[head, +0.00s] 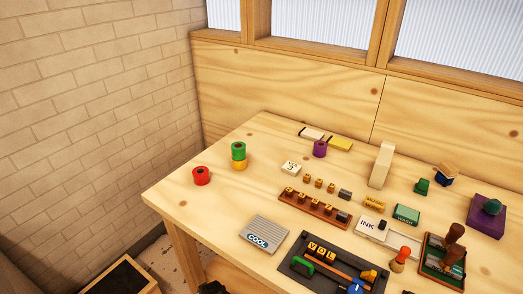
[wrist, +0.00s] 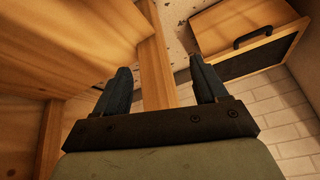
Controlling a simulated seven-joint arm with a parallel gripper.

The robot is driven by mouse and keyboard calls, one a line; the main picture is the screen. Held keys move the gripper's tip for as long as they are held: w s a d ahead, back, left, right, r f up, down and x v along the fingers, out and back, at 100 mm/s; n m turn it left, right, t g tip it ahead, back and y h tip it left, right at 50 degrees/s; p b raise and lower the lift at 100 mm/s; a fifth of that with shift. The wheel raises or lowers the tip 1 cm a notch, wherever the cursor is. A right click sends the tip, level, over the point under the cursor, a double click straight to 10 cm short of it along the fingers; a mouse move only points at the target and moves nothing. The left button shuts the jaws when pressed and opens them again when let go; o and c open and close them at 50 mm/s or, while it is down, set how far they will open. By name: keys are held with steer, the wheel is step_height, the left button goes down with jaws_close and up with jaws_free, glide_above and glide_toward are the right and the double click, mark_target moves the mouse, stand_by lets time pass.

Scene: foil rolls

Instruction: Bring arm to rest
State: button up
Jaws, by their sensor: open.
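My gripper (wrist: 160,64) is open and empty in the wrist view, its two dark fingers apart. A wooden table leg or beam shows behind the gap between them. In the head view a red roll (head: 201,176) stands near the table's left edge. A purple roll (head: 320,149) stands farther back. A small dark shape shows at the bottom edge of the head view, left of centre; I cannot tell whether it is my gripper.
The wooden table (head: 240,205) carries a grey COOL pad (head: 264,234), a black tray (head: 297,267), a brown rack (head: 300,206) and several stamps and blocks on the right. Its left part is mostly clear. A box with a dark front (wrist: 245,60) stands below, near a brick wall.

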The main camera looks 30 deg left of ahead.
steer(key=w+d+f+m+h, duration=0.2)
steer(key=w+d+f, duration=0.2)
steer(key=w+d, duration=0.5)
steer(key=w+d+f+m+h, duration=0.25)
steer(key=w+d, duration=0.25)
steer(key=d, duration=0.8)
steer(key=w+d+f+m+h, duration=0.2)
steer(key=d, duration=1.1)
steer(key=w+d+f+m+h, duration=0.1)
steer(key=d+f+m+h, duration=0.15)
steer(key=d, duration=0.95)
steer(key=s+d+r+m+g+h, duration=0.1)
steer(key=s+d+m+g+h, duration=0.15)
steer(key=d, duration=0.75)
steer(key=s+d+m+g+h, duration=0.15)
steer(key=s+d, duration=0.25)
steer(key=d, duration=0.7)
steer(key=s+a+r+g+y, duration=0.1)
steer(key=s+r+g+y, duration=0.3)
steer(key=s, duration=0.9)
step_height(320, 180, up, 3)
steer(key=y, duration=0.3)
steer(key=shift+a+f+m, duration=0.15)
steer(key=shift+a+m, duration=0.05)
steer(key=shift+m, duration=0.2)
